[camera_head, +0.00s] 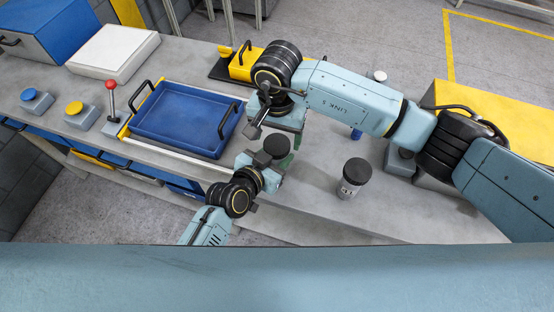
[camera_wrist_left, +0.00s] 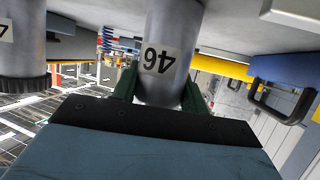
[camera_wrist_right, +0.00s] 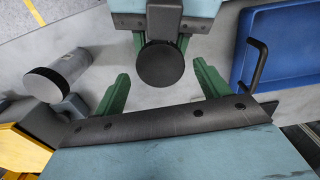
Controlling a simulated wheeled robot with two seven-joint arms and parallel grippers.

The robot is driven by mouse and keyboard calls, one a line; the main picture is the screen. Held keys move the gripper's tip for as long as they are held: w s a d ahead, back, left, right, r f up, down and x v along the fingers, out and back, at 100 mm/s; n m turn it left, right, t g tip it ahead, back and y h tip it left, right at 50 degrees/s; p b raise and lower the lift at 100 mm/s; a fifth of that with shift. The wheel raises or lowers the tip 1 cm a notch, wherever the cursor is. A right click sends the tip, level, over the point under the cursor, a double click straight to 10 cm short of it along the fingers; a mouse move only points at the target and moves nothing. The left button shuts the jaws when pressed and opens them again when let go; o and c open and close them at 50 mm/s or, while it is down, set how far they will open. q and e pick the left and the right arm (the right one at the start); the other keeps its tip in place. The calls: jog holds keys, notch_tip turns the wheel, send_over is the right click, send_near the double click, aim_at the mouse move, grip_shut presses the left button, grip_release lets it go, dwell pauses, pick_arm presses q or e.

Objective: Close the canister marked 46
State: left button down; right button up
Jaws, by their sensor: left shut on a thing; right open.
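The canister marked 46 (camera_wrist_left: 168,50) is a grey cylinder with a white label, inverted in the left wrist view. My left gripper (camera_wrist_left: 158,92) is shut around it with green fingers on both sides. The canister's black round top (camera_wrist_right: 160,65) faces the right wrist camera and also shows in the head view (camera_head: 276,145). Whether a lid is fully seated there I cannot tell. My right gripper (camera_wrist_right: 162,80) is open, its green fingers apart on either side of the black top in view, without visible contact.
Another grey canister with a black lid (camera_head: 353,172) stands on the grey table to the right. A blue tray (camera_head: 187,116) lies to the left, beside a red-knobbed lever (camera_head: 111,92). A yellow box (camera_head: 500,112) is at the right.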

jog(key=shift+f, duration=1.2)
jog(key=c, duration=1)
jog(key=m, duration=0.5)
jog(key=shift+m, duration=0.4)
jog(key=m, duration=0.7)
jog(key=o, duration=1.1)
